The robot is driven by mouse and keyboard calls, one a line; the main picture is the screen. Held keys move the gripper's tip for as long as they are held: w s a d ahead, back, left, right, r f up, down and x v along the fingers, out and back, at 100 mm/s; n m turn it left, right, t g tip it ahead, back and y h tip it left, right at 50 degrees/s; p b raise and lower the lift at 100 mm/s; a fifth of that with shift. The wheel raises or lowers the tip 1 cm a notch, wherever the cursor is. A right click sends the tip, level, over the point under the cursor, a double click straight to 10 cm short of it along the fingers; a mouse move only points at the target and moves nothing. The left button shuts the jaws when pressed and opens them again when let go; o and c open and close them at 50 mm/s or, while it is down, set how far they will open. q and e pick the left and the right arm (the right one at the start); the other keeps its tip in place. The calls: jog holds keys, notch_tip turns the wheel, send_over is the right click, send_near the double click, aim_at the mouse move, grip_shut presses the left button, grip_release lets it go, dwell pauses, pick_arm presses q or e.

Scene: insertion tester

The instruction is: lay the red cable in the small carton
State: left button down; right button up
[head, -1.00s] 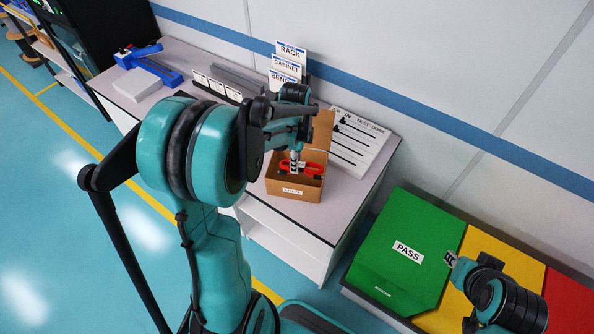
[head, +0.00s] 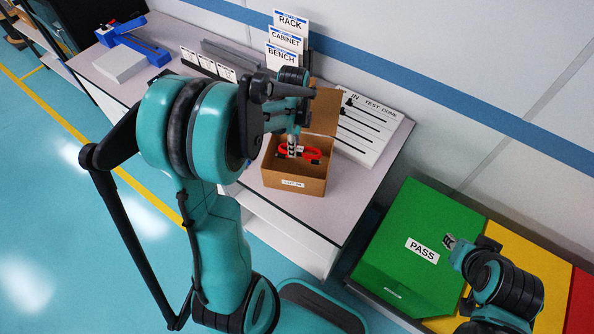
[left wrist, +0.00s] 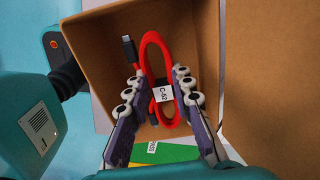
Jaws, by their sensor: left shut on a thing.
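The small carton (head: 294,183) stands open on the bench with its flap up at the back; its front label seems to read LOT IN. The red cable (head: 312,153) is a coiled loop with black plugs and a white C-52 tag; it also shows in the left wrist view (left wrist: 168,50). My left gripper (head: 292,147) points down into the carton's opening, shut on the cable at its tagged middle. The cable is within the carton's walls; whether it touches the floor I cannot tell. My right gripper (head: 449,241) is over the green PASS bin, away from the carton.
A white TEST DONE board (head: 369,125) stands right behind the carton. RACK, CABINET and BENCH cards (head: 285,40) stand at the back. A blue device (head: 134,42) and a grey-white box (head: 120,64) sit at the bench's far left. The green bin (head: 405,235) is at the right.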

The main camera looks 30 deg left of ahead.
aim_at(294, 169)
pick_arm(q)
notch_tip(294, 169, down, 9)
jog(key=b, duration=0.3)
jog(key=shift+f, duration=0.1)
jog(key=shift+f, duration=0.15)
jog(key=c, duration=1.3)
grip_release()
jog(key=shift+r, duration=0.2)
